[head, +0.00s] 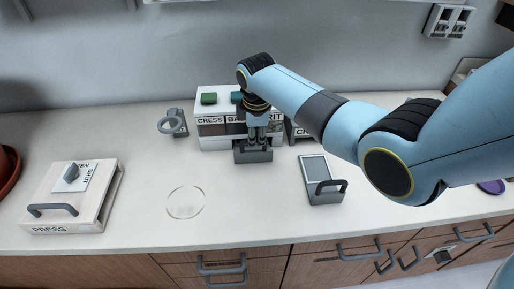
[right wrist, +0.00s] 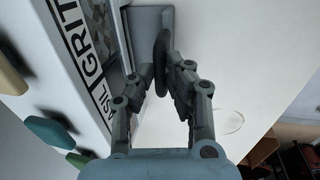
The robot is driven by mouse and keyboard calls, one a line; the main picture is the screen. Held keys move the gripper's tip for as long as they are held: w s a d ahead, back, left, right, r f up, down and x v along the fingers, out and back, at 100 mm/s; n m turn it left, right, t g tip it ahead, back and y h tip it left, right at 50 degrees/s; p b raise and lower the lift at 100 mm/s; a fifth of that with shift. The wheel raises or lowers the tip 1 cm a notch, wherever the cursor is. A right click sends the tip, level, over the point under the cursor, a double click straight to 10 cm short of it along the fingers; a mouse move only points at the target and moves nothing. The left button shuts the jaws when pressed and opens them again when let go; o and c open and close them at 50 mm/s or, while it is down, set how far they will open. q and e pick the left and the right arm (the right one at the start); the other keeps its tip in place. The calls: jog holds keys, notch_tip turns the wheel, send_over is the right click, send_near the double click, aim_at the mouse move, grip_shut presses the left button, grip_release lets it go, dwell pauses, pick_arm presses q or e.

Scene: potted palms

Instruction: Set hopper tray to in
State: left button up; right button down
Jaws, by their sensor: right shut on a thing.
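The hopper (head: 215,131) is a white box at the back middle of the counter, with label strips reading CRESS, BA… and GRIT. Its labels BASIL and GRIT also show in the right wrist view (right wrist: 85,45). A grey tray (head: 253,156) sticks out at the foot of its front. The tray also shows in the right wrist view (right wrist: 148,22), with a dark upright handle (right wrist: 162,62). My right gripper (head: 258,142) points down over the tray and is shut on that handle. My left gripper is out of view.
A grey flat box with a handle (head: 322,178) stands to the right. A clear ring outline (head: 185,202) lies in front. A grey ring holder (head: 172,124) stands left of the hopper.

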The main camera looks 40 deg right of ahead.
jog(key=shift+w+d, duration=0.15)
jog(key=shift+d, duration=0.05)
jog(key=shift+a+r, duration=0.1)
jog(key=c, duration=1.6)
grip_release()
jog(key=shift+o, duration=1.3)
jog(key=shift+w, duration=0.15)
